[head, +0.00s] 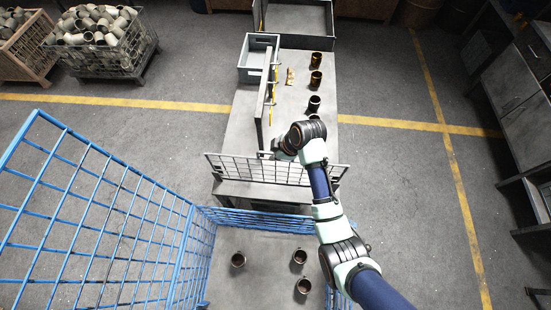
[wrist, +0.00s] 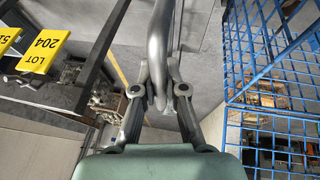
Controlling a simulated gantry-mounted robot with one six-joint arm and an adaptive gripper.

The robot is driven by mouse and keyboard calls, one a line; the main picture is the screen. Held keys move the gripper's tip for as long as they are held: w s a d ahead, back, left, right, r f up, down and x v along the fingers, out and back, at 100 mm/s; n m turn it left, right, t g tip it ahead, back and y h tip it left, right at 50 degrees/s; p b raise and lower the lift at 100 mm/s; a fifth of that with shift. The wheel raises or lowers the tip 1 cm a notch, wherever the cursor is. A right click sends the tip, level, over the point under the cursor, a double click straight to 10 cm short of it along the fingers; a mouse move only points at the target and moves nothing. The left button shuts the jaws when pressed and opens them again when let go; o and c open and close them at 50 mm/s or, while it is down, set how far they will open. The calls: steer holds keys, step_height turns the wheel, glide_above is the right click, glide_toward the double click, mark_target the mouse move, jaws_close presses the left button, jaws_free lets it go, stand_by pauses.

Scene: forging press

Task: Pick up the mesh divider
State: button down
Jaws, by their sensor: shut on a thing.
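The mesh divider (head: 240,170) is a grey wire panel, seen in the head view across the near end of the grey table, beside the blue cage. My gripper (head: 268,153) reaches its upper edge from above, and the wrist partly hides that spot. In the wrist view my gripper (wrist: 160,95) is shut on a thick grey bent bar (wrist: 158,40), which looks like the divider's handle. Whether the divider rests on the table edge or hangs clear cannot be told.
The blue mesh cage (head: 190,225) stands close in front, with several dark cylinders inside. More dark cylinders (head: 315,78) line the table's right side. A grey bin (head: 246,73) and an upright dark partition (head: 264,95) with yellow tags (wrist: 45,50) stand at left.

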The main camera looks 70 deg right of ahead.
steer(key=shift+r, duration=0.15)
step_height(320, 180, up, 20)
steer(key=p, duration=0.6)
steer(key=shift+r, duration=0.2)
stand_by(1.6)
